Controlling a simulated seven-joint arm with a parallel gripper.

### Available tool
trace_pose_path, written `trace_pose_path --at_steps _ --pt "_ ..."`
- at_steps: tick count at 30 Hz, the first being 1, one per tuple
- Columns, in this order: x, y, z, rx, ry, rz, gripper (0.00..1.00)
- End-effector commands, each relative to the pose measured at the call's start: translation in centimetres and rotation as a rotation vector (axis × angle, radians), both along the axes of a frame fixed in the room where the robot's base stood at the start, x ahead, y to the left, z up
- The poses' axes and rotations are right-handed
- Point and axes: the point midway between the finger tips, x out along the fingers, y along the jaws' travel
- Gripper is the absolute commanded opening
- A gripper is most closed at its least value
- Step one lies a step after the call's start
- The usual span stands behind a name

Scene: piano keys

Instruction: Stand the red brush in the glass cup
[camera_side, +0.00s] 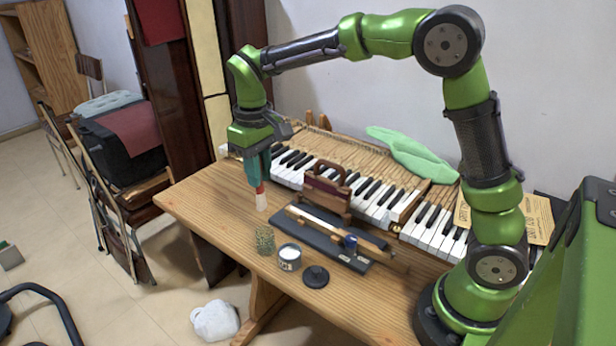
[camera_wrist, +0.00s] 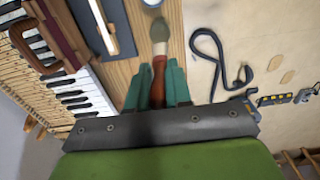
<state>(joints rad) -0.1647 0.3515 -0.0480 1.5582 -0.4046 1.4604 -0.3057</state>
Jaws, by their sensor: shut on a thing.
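My gripper (camera_side: 258,178) is shut on the red brush (camera_side: 262,201), above the left part of the wooden table. The brush hangs close to upright, with its pale end down and its upper part hidden between the fingers. In the wrist view my gripper (camera_wrist: 157,66) has its teal fingers on both sides of the red brush (camera_wrist: 159,32). The glass cup (camera_side: 265,240) is greenish and speckled and stands near the table's front edge. The brush is apart from the cup, up and slightly left of it in the side view. I cannot make out the cup clearly in the wrist view.
A white tin (camera_side: 289,258) stands right beside the cup, with a black round lid (camera_side: 316,276) to its right. A dark tray (camera_side: 322,240) with tools lies behind them. Piano keys (camera_side: 365,190) and a brown handled block (camera_side: 326,188) are farther back. The table's left end is clear.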

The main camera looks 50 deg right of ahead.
Motion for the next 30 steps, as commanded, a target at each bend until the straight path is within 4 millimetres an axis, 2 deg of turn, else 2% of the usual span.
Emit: trace_pose_path --at_steps 30 --pt "0.0 0.0 -8.2 0.001 0.002 0.000 0.00"
